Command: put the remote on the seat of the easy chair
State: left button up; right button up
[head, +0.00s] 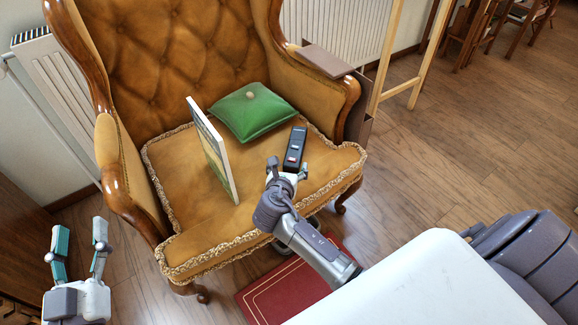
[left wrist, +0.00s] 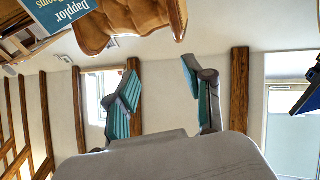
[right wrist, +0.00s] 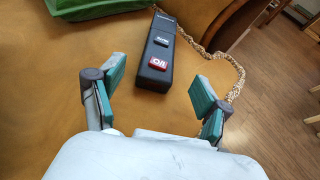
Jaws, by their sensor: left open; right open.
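The black remote (head: 295,149) lies on the tan seat (head: 187,183) of the easy chair (head: 150,70), near the seat's right front. In the right wrist view the remote (right wrist: 157,55), with a red and a grey button, lies just ahead of the fingers. My right gripper (head: 285,170) is open and empty at the near end of the remote, which lies apart from both fingers. It also shows in the right wrist view (right wrist: 152,88). My left gripper (head: 77,245) is open and empty at the lower left, away from the chair; its fingers show in the left wrist view (left wrist: 160,90).
A green cushion (head: 252,112) lies on the seat behind the remote. A book (head: 213,150) stands upright on the seat to the left. A red book or box (head: 282,290) lies on the floor before the chair. Open wooden floor (head: 450,150) is at the right.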

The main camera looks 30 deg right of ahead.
jog(key=shift+p+v, duration=0.3)
jog(key=shift+v, duration=0.8)
jog(key=shift+s+a, duration=0.15)
jog(key=shift+a, duration=0.1)
jog(key=a+m+y, duration=0.1)
jog(key=m, duration=0.1)
jog(key=s+a+m+t+y, duration=0.1)
jog(key=a+m+y, duration=0.1)
jog(key=shift+s+a+r, duration=0.2)
jog(key=shift+s, duration=0.05)
pick_arm(q)
notch_tip(320, 180, down, 4)
jog(key=shift+d+r+g+y, duration=0.1)
jog(key=shift+r+g+y, duration=0.1)
jog(key=shift+g, duration=0.4)
jog(key=shift+d+r+g+y, duration=0.1)
jog(key=shift+g+y, duration=0.1)
jog(key=shift+g, duration=0.4)
pick_arm(e)
jog(key=s+a+r+m+t+y, duration=0.3)
jog(key=s+a+r+m+y, duration=0.2)
jog(key=r+m, duration=0.4)
jog(key=s+a+r+m+t+y, duration=0.3)
jog(key=r+m, duration=0.6)
jog(key=m, duration=0.3)
jog(key=shift+s+a+r+y, duration=0.25)
jog(key=shift+s+a+y, duration=0.65)
jog(key=shift+a, duration=0.3)
